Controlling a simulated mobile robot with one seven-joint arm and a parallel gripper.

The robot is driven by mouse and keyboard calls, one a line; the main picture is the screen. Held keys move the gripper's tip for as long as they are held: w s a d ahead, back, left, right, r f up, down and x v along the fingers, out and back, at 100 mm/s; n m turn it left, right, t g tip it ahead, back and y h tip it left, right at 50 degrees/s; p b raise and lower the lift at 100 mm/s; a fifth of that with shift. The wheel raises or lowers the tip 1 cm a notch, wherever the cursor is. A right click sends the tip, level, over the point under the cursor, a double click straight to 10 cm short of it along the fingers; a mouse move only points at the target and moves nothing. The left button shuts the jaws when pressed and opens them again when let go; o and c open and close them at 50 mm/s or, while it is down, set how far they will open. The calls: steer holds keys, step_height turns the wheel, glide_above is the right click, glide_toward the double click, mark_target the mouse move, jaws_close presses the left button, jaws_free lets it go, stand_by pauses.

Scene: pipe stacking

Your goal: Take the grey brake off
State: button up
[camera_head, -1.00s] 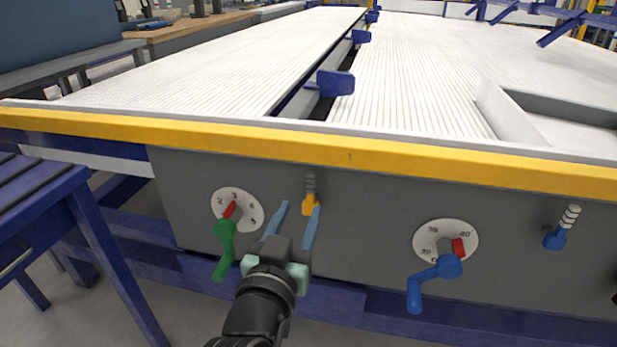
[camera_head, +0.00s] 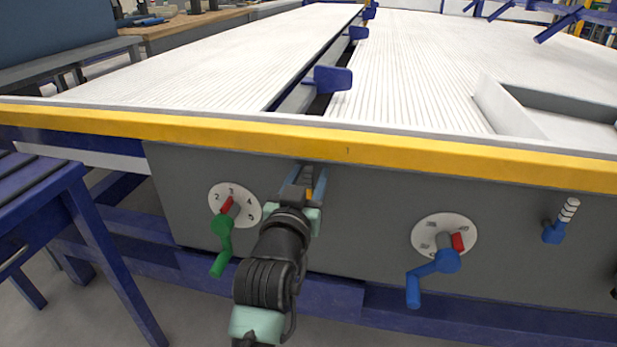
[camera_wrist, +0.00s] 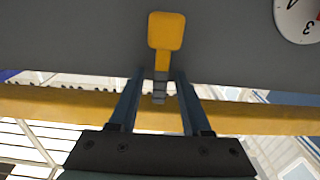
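The grey brake is a short ribbed grey handle (camera_wrist: 160,88) on an orange base (camera_wrist: 166,32) on the machine's grey front panel. In the head view my gripper (camera_head: 305,184) is right in front of it and hides most of it; a sliver of orange (camera_head: 310,193) shows between the fingers. In the wrist view, which looks turned over, my two blue fingers (camera_wrist: 157,104) stand apart, one on each side of the grey handle. A gap shows on both sides, so I hold nothing. In the head view the handle points up.
A green crank (camera_head: 222,245) with a dial (camera_head: 243,208) is close to the left of my gripper. A blue crank (camera_head: 430,275) with a dial is to the right, and a white-ribbed handle on a blue base (camera_head: 555,232) further right. A yellow rail (camera_head: 400,164) runs above the panel.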

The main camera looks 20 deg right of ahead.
jaws_close()
steer(key=shift+f, duration=0.1)
stand_by(1.1)
